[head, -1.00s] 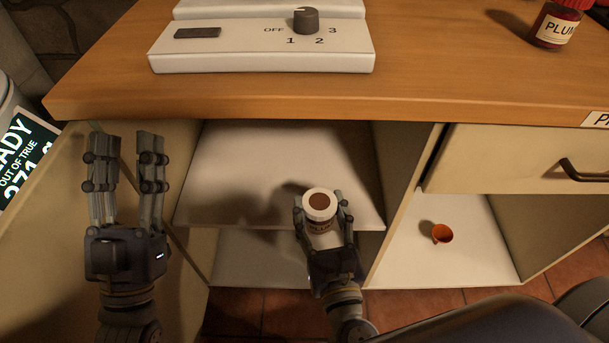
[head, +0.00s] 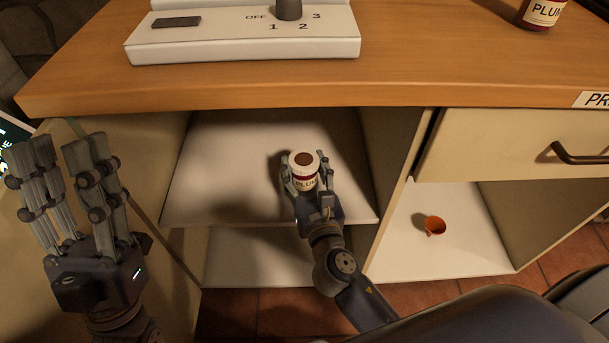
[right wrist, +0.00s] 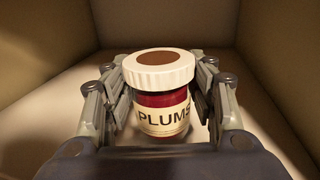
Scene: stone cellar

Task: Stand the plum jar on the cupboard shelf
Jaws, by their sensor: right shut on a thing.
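The plum jar (head: 304,168) has a white lid with a brown top and a label reading PLUMS; it also shows upright in the right wrist view (right wrist: 162,100). My right gripper (head: 303,180) is shut on the jar, with a finger on each side. It holds the jar over the cupboard shelf (head: 225,175), inside the open cupboard. I cannot tell whether the jar's base touches the shelf. My left gripper (head: 65,160) is open and empty, left of the cupboard opening, in front of the open door.
The wooden counter (head: 430,85) overhangs the cupboard and carries a white device with a knob (head: 290,8) and another plum jar (head: 541,12). A drawer (head: 520,140) is at the right. An orange cup (head: 435,225) lies in the lower right compartment. Shelf space around the held jar is clear.

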